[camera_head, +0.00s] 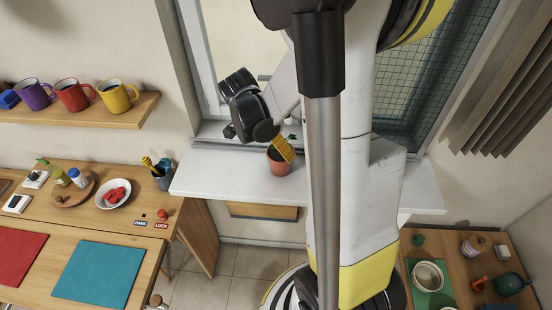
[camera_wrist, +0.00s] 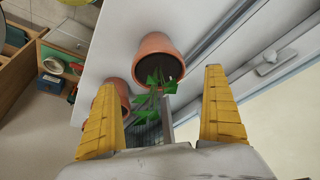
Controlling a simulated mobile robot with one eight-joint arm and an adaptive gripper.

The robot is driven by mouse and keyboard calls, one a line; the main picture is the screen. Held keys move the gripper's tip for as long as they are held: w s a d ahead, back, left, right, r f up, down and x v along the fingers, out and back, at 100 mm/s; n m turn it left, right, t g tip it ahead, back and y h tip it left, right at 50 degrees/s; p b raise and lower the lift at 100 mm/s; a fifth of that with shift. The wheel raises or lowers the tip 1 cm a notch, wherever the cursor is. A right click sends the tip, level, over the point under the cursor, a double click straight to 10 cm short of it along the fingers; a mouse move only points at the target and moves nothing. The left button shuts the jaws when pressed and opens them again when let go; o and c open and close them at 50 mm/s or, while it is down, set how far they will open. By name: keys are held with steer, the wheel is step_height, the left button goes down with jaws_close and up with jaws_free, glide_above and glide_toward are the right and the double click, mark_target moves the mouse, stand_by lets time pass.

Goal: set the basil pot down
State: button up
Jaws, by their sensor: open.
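A terracotta pot with green leaves (camera_wrist: 158,58) stands upright on the white window sill (camera_head: 225,180); it looks like the basil pot. In the head view a terracotta pot (camera_head: 279,165) shows on the sill below my gripper (camera_head: 285,148), partly covered by a yellow finger. In the wrist view my gripper (camera_wrist: 161,80) is open, its two yellow fingers wide apart. The leafy pot lies just beyond the fingertips, its leaves hanging into the gap. No finger is seen pressing on it. A second terracotta pot (camera_wrist: 123,92) is partly hidden behind the left finger.
The window frame (camera_wrist: 275,65) runs close along the sill. A wooden table with a white bowl (camera_head: 114,193) and a utensil cup (camera_head: 162,176) stands left of the sill. A mug shelf (camera_head: 80,112) hangs on the wall. The sill's left part is clear.

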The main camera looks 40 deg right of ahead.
mark_target(281, 161)
steer(key=b+x, duration=0.1)
steer(key=x, duration=0.5)
steer(key=shift+s, duration=0.1)
steer(key=shift+r, duration=0.1)
steer(key=c, duration=1.4)
